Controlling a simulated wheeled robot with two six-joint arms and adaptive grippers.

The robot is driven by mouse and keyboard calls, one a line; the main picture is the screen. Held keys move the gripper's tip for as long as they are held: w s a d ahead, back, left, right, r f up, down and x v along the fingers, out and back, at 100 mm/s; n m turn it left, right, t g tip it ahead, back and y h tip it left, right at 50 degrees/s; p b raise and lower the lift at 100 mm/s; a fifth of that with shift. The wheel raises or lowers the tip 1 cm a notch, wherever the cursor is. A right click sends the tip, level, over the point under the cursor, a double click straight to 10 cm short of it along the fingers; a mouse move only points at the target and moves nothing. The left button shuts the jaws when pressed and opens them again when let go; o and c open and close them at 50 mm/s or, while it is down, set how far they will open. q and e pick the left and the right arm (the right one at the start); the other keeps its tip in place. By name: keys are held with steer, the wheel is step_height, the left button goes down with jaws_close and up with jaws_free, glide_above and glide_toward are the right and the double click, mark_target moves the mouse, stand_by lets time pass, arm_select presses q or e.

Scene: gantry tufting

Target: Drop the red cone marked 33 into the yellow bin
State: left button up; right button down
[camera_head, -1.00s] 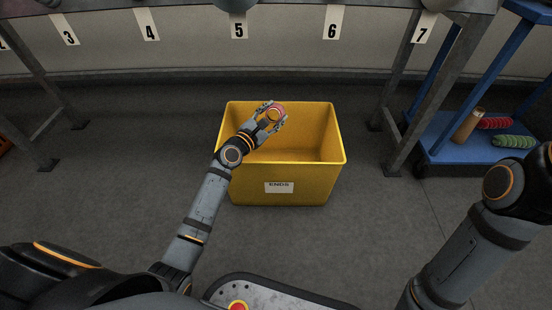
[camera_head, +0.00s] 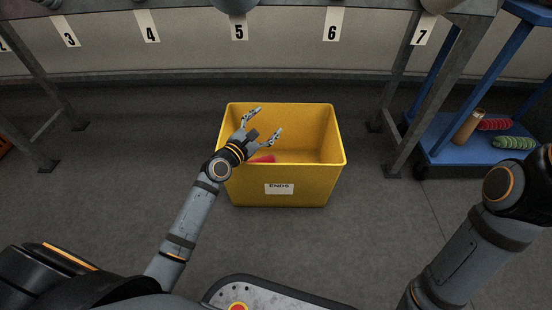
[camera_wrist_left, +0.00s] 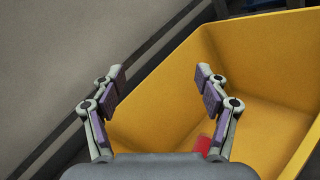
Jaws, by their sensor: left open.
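The yellow bin (camera_head: 285,172) stands on the floor with a label reading ENDS on its front; it also fills much of the left wrist view (camera_wrist_left: 270,125). My left gripper (camera_head: 268,120) is open and empty above the left part of the bin; its spread fingers also show in the left wrist view (camera_wrist_left: 162,82). A red thing (camera_head: 264,159), which looks like the cone, lies inside the bin below the gripper, partly hidden by the front wall. It shows as a red patch in the left wrist view (camera_wrist_left: 203,144). No 33 marking is readable. My right gripper is out of view.
A blue cart (camera_head: 460,153) at the right holds a brown tube (camera_head: 468,126), a red cone (camera_head: 494,124) and a green cone (camera_head: 513,142). Grey frame legs (camera_head: 408,120) stand right of the bin. Numbered tags hang along the back. The floor beside the bin is clear.

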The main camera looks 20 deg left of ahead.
arm_select(q)
steer(key=v, duration=0.7)
steer(key=shift+s, duration=0.35)
